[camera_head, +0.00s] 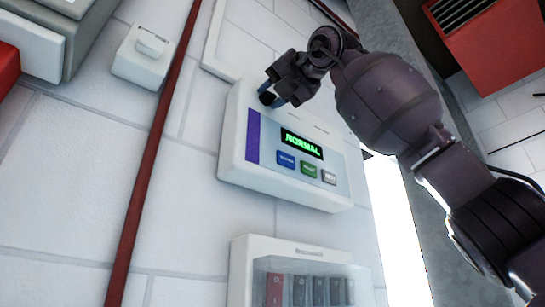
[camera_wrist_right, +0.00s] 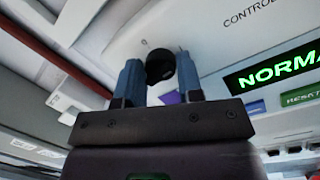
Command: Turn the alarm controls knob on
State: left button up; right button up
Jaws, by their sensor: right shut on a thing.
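The alarm controls panel (camera_head: 240,170) is a white box on the wall with a purple strip, a green lit display reading NORMAL (camera_head: 302,144) and several coloured buttons below it. Its dark round knob (camera_wrist_right: 160,66) is at the panel's upper left, between the two blue-grey fingers of my right gripper (camera_wrist_right: 160,78). In the head view, my right gripper (camera_head: 276,95) reaches the panel's upper left corner from above and is shut on the knob. The fingers partly hide the knob, and its turn position cannot be read. My left gripper is not in view.
A red-brown pipe (camera_head: 150,165) runs down the wall to the left, near a small white switch box (camera_head: 137,68). A red unit (camera_head: 495,45) is at the upper right. The wall between pipe and panel is bare.

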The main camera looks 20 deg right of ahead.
jog(key=shift+m, duration=0.5)
jog(key=o, duration=0.9)
jog(key=shift+s+d+f, duration=0.1)
jog(key=shift+s, duration=0.2)
jog(key=b+v, duration=0.2)
jog(key=v, duration=0.8)
jog(key=shift+s, duration=0.1)
